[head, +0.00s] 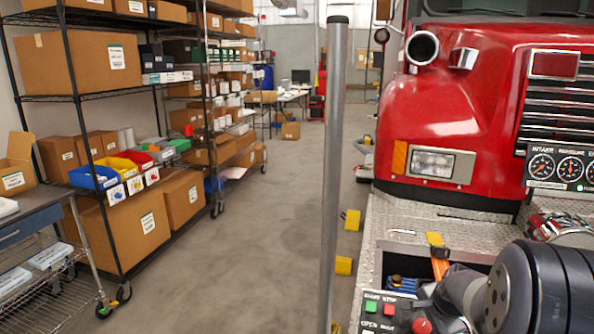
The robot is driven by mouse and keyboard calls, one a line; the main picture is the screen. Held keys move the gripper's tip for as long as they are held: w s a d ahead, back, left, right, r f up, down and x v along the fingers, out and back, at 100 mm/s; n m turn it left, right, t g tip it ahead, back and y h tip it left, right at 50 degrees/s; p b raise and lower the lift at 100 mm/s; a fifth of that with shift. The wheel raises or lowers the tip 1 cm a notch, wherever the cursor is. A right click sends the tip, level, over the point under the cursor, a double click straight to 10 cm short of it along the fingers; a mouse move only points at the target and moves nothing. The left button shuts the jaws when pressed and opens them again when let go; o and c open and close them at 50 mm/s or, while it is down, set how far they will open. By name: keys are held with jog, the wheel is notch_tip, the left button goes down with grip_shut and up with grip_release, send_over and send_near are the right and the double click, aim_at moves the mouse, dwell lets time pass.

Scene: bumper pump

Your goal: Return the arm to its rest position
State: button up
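Part of my arm (520,290) shows at the bottom right, with a large dark round joint and a lighter grey link reaching left. It lies in front of the fire truck's bumper deck. My gripper's fingers cannot be made out, so I cannot see whether it holds anything.
The red fire truck (450,115) fills the right side, with gauges (570,168) on its front. A control box with coloured buttons (388,309) is close to my arm. A grey vertical pole (334,150) stands mid-view. Shelves with boxes (75,65) line the left; the aisle floor (255,235) is clear.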

aim_at(423, 326)
jog(key=x, duration=0.3)
jog(key=shift+w+n, duration=0.1)
jog(key=shift+n, duration=0.5)
jog(key=n+p, duration=0.1)
jog(key=n, duration=0.2)
jog(key=shift+r+h, duration=0.1)
jog(key=shift+h, duration=0.2)
jog(key=n+p, duration=0.1)
jog(key=n, duration=0.1)
jog(key=n+p, duration=0.1)
jog(key=n, duration=0.2)
jog(key=shift+a+r+g+h, duration=0.1)
jog(key=shift+g+h, duration=0.2)
jog(key=shift+r, duration=0.3)
jog(key=d+v, duration=0.1)
jog(key=v, duration=0.6)
jog(key=shift+s+a+b, duration=0.3)
jog(key=shift+a, duration=0.25)
jog(key=shift+r, duration=0.1)
